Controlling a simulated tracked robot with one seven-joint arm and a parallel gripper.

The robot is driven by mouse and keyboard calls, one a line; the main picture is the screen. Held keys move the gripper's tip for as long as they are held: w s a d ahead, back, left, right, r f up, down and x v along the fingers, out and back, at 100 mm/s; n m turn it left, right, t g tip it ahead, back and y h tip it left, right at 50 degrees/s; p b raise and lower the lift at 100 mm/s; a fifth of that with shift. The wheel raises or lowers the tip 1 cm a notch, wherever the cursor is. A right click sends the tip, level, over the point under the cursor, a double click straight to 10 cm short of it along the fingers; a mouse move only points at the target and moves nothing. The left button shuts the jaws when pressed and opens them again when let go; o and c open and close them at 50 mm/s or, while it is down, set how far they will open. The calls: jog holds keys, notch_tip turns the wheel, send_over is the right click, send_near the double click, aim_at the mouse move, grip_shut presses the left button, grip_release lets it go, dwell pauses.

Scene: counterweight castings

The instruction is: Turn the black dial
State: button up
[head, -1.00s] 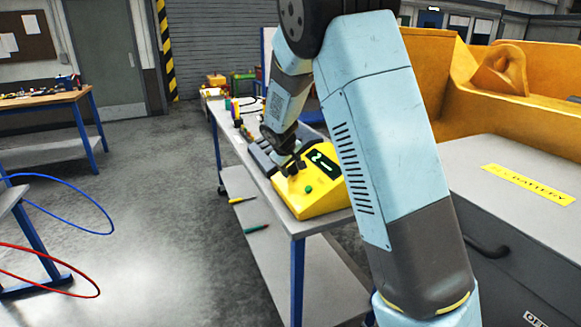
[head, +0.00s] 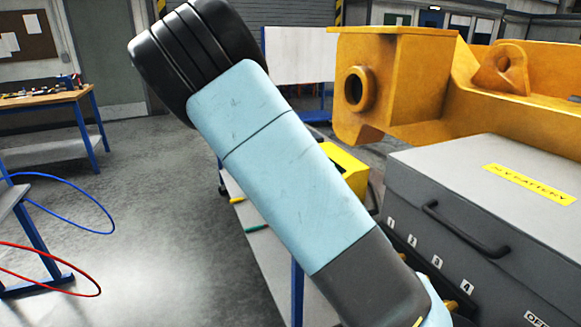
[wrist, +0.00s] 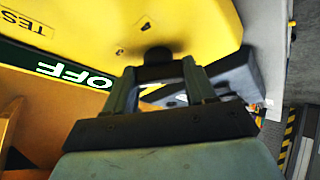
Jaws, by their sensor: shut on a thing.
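The yellow control box (head: 346,168) sits on the grey bench, mostly covered by my arm in the head view. In the wrist view its yellow face (wrist: 190,22) fills the top, with a dark strip reading "OFF" (wrist: 68,73) upside down. The black dial (wrist: 157,54) stands on this face between my fingertips, partly hidden by them. My gripper (wrist: 162,70) is shut on the dial, one finger on each side. The dial's pointer cannot be made out. My gripper is hidden behind my arm in the head view.
A grey battery case (head: 480,200) with a black handle stands to the right of the bench. A large yellow casting (head: 430,75) rises behind it. A green-handled tool (head: 256,227) lies on the bench's lower shelf. Open floor lies left.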

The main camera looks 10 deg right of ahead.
jog(key=m, duration=0.1)
jog(key=m+h, duration=0.1)
jog(key=m, duration=0.1)
jog(key=m+g, duration=0.1)
jog(key=m, duration=0.1)
jog(key=shift+a+f+h, duration=0.15)
jog(key=shift+a+h, duration=0.1)
jog(key=shift+h, duration=0.15)
jog(key=shift+m, duration=0.3)
jog(key=o, duration=1)
jog(key=shift+o, duration=0.2)
jog(key=v, duration=1.3)
jog(key=shift+a, duration=0.3)
jog(key=shift+d, duration=0.1)
